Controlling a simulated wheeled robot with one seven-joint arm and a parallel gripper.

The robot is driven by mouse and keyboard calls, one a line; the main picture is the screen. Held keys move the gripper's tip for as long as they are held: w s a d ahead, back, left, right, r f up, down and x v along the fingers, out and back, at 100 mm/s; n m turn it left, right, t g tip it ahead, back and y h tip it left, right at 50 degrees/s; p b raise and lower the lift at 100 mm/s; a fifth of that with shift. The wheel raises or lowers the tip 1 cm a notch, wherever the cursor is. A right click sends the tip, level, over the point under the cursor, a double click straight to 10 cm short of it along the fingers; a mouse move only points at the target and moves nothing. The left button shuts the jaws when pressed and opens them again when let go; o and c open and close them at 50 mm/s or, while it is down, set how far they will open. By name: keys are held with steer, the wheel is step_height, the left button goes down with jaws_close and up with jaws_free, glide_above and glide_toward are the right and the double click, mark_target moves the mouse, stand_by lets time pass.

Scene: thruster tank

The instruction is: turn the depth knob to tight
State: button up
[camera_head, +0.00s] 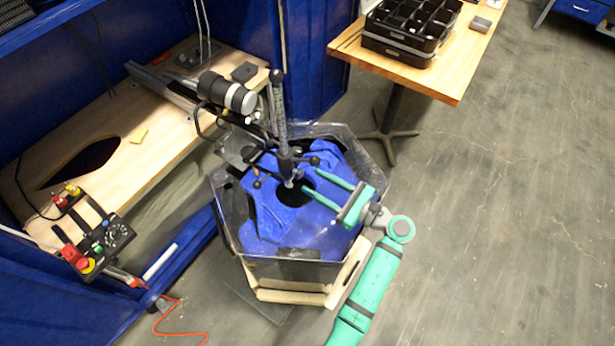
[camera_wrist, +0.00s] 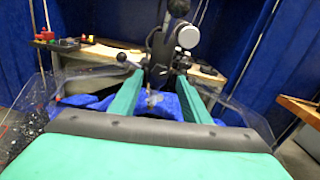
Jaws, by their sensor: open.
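My gripper (camera_head: 312,184) is open over the hexagonal clear tank (camera_head: 232,228), its two green fingers pointing left towards a dark upright pole (camera_head: 281,110). In the wrist view my gripper (camera_wrist: 160,80) has nothing between its fingertips, and the pole assembly (camera_wrist: 158,50) stands beyond them. Black ball-ended handles stick out near the pole's lower part, one on the left (camera_head: 258,184) and one on the right (camera_head: 315,161), close to my upper finger. I cannot tell which part is the depth knob, nor read any tight marking.
A blue insert (camera_head: 264,230) with a dark hole fills the tank. A silver-black cylinder (camera_head: 228,92) sits beside the pole. A control box (camera_head: 108,240) with knobs is on the left bench (camera_head: 120,170). A wooden table (camera_head: 452,82) with black trays stands upper right. The right floor is clear.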

mark_target(301, 175)
steer(key=shift+x, duration=1.9)
steer(key=shift+c, duration=0.4)
steer(key=shift+s, duration=0.1)
steer(key=c, duration=1)
